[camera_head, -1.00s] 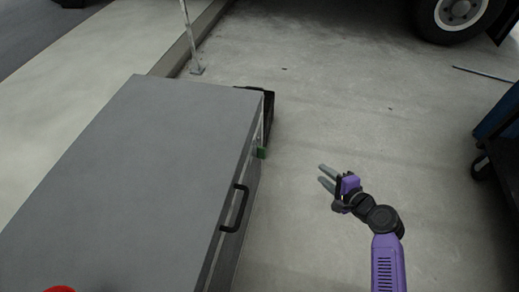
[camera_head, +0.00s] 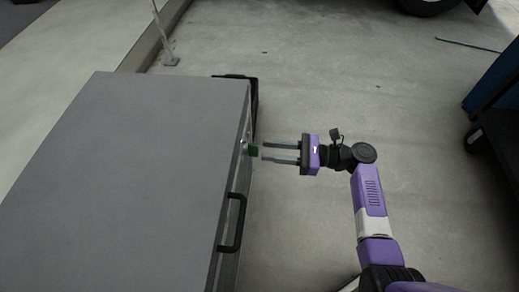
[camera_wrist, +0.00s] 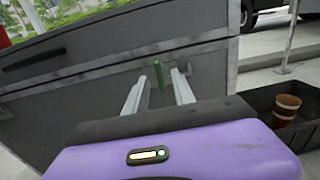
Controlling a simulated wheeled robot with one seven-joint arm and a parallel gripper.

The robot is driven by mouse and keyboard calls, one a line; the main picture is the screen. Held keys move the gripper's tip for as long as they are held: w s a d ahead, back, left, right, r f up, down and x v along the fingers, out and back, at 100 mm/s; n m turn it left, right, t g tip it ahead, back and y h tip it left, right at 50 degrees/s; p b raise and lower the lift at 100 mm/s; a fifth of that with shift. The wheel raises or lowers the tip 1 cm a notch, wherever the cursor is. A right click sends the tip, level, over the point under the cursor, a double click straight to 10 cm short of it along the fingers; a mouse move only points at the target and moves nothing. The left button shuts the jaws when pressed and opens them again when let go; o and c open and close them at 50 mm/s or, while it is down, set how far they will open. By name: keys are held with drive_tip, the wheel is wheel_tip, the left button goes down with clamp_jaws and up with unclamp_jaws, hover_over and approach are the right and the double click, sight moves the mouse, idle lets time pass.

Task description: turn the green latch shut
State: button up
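The green latch (camera_head: 253,150) is a small green piece on the right side face of the grey cabinet (camera_head: 150,170), near its far corner. In the wrist view the latch (camera_wrist: 159,75) is a narrow upright bar, with a small metal piece beside it on the right. My gripper (camera_head: 263,152) is open and points left at the latch, close to it. In the wrist view its two fingers (camera_wrist: 158,92) lie one on each side of the latch. I cannot tell whether they touch it.
A black handle (camera_head: 235,222) sticks out of the cabinet's side, nearer than the latch. A black bin (camera_wrist: 262,100) holding a brown cup (camera_wrist: 287,106) stands beside the cabinet. A blue and black cart (camera_head: 497,110) is at the right. The floor between is clear.

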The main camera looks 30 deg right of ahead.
drive_tip(key=shift+b+x, duration=0.4)
drive_tip(key=shift+x, duration=1.4)
clamp_jaws()
